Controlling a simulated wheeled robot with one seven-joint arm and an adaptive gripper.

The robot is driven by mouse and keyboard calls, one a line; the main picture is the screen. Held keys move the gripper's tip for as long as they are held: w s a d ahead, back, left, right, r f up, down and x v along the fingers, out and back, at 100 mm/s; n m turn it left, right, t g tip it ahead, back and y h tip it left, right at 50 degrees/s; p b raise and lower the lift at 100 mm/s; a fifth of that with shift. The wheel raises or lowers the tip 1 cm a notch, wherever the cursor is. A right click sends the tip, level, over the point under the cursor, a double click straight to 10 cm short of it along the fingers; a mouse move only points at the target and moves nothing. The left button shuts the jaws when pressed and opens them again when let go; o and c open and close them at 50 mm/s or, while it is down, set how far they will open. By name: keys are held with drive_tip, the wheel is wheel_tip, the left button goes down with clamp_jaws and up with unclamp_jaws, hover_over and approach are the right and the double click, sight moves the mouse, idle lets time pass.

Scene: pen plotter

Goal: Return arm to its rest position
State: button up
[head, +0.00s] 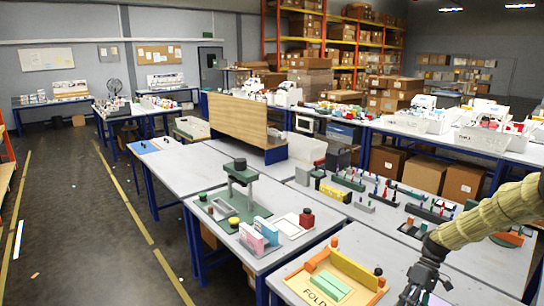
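My arm, in a tan sleeve, reaches in from the right edge of the head view. My dark gripper (421,292) points down near the bottom edge, just right of a tan tray (306,291) lettered "FOLD" on the near table. Its fingers are small and partly cut off by the frame, so whether they are open or shut is unclear. I see no object clearly held. The tray holds green blocks (331,286), an orange piece (317,259) and a yellow bar (355,269).
A green stand (240,175) with pink and blue blocks beside it is on the table to the left. Behind my gripper, a grey table carries rows of small colored fixtures (336,193). The floor aisle at left is largely open.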

drive_tip(key=shift+m+t+h, duration=0.4)
drive_tip(key=shift+m+h, duration=0.2)
drive_tip(key=shift+h, duration=0.1)
drive_tip(key=s+a+f, duration=0.1)
drive_tip(key=a+f, duration=0.2)
drive_tip(key=s+a+f, duration=0.2)
drive_tip(key=a+f, duration=0.2)
drive_tip(key=s+a+f, duration=0.2)
drive_tip(key=a+f, duration=0.1)
drive_tip(key=f, duration=0.1)
drive_tip(key=shift+s+a+f, duration=0.1)
drive_tip(key=shift+a+f, duration=0.05)
drive_tip(key=shift+a, duration=0.15)
drive_tip(key=s+a+f+m+t+h, duration=0.1)
drive_tip(key=s+a+f, duration=0.25)
drive_tip(key=s, duration=0.35)
drive_tip(key=s+a+f+m+t+h, duration=0.1)
drive_tip(key=s+a+f, duration=0.25)
drive_tip(key=s, duration=0.35)
drive_tip(key=s+a+f+m+h, duration=0.1)
drive_tip(key=s+a+f, duration=0.25)
drive_tip(key=s, duration=0.35)
drive_tip(key=s+a+r+t, duration=0.2)
drive_tip(key=s+r, duration=0.2)
drive_tip(key=s, duration=0.7)
wheel_tip(320, 180, down, 12)
drive_tip(key=h+b, duration=0.1)
drive_tip(key=b, duration=1)
drive_tip(key=shift+r+m, duration=0.15)
drive_tip(key=shift+m, duration=0.15)
